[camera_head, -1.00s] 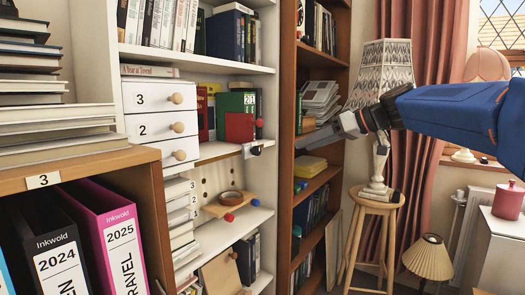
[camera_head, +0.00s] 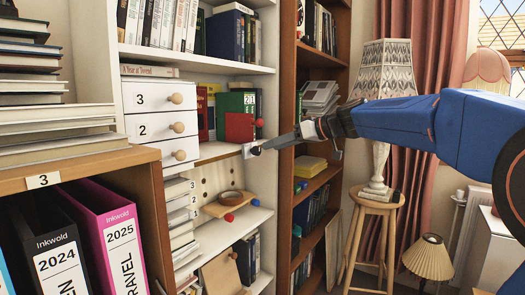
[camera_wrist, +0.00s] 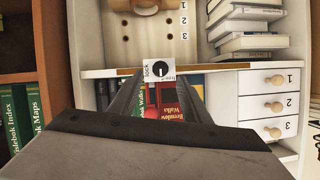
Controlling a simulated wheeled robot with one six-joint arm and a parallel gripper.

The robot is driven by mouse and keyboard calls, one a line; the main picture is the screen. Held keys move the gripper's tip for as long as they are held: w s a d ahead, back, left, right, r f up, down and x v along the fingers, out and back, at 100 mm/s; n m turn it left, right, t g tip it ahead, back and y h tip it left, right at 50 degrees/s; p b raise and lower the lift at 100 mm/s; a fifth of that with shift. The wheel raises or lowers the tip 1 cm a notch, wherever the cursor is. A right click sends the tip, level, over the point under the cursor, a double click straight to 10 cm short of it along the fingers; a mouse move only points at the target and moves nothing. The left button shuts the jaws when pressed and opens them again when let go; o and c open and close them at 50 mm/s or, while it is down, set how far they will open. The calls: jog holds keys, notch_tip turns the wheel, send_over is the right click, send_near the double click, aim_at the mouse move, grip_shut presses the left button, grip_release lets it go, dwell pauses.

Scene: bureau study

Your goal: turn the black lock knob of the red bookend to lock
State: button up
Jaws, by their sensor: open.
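The red bookend (camera_head: 239,127) stands on the white bookcase's middle shelf, against green books. Its black lock knob (camera_head: 255,151) sits at the shelf's front edge on a small white plate. In the wrist view the knob (camera_wrist: 160,69) is round with a white mark toward the bottom of the picture. The plate (camera_wrist: 148,74) reads LOCK along its left side. My gripper (camera_head: 268,147) is open and points at the knob from the right. In the wrist view my gripper's two fingers (camera_wrist: 159,92) flank the line to the knob; contact cannot be told.
White numbered drawers (camera_head: 162,126) stand left of the bookend. Below is a pegged board with a small wooden shelf (camera_head: 228,205). A brown bookcase (camera_head: 312,180) and a lamp on a stool (camera_head: 375,200) stand to the right. Open space lies before the shelf.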

aim_at(259, 150)
jog(key=shift+x, duration=3)
jog(key=c, duration=1)
